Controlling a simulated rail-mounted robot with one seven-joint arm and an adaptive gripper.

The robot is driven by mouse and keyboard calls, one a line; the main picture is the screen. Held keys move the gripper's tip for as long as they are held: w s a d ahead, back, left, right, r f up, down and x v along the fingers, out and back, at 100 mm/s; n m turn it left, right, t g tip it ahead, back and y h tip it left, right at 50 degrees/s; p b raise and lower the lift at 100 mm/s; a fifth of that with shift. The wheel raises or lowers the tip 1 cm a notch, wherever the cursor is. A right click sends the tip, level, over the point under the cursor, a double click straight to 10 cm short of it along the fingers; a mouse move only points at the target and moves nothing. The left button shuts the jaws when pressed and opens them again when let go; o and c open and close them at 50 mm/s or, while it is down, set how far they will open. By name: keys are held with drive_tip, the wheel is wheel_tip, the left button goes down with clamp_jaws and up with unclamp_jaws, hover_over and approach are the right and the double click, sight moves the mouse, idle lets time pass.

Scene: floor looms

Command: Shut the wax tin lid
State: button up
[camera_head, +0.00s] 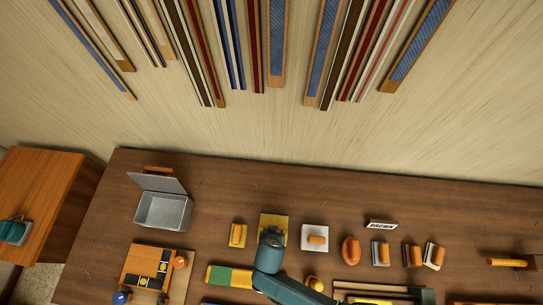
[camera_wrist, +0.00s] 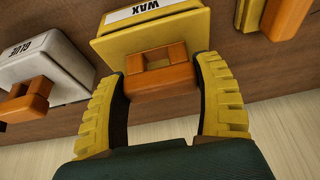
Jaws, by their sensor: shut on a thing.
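The wax tin (camera_wrist: 150,40) is yellow, with a white label reading WAX along its edge and an orange block handle (camera_wrist: 160,58) on the face toward me. In the wrist view, my gripper (camera_wrist: 161,78) has its yellow ribbed fingers on either side of this handle and is shut on it. In the head view, a yellow panel of the tin (camera_head: 276,220) shows behind my teal arm, which hides the handle and fingers. I cannot tell how far the lid is open.
A white tin labelled GLUE (camera_wrist: 45,65) stands close beside; a small yellow one (camera_head: 237,235) is on the other side. An open grey metal box (camera_head: 163,211) is at the left. An orange oval object (camera_head: 351,250) and the BROWN sign (camera_head: 381,224) lie right.

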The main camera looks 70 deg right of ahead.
drive_tip(key=shift+s+a+f, duration=0.15)
drive_tip(key=shift+a+f, duration=0.05)
drive_tip(key=shift+f, duration=0.2)
drive_tip(key=o, duration=1.3)
drive_tip(key=shift+c, duration=0.2)
drive_tip(key=shift+r, duration=0.1)
drive_tip(key=w+v, duration=0.1)
drive_tip(key=v, duration=1.1)
drive_tip(key=shift+s, duration=0.45)
drive_tip(key=shift+o, duration=0.2)
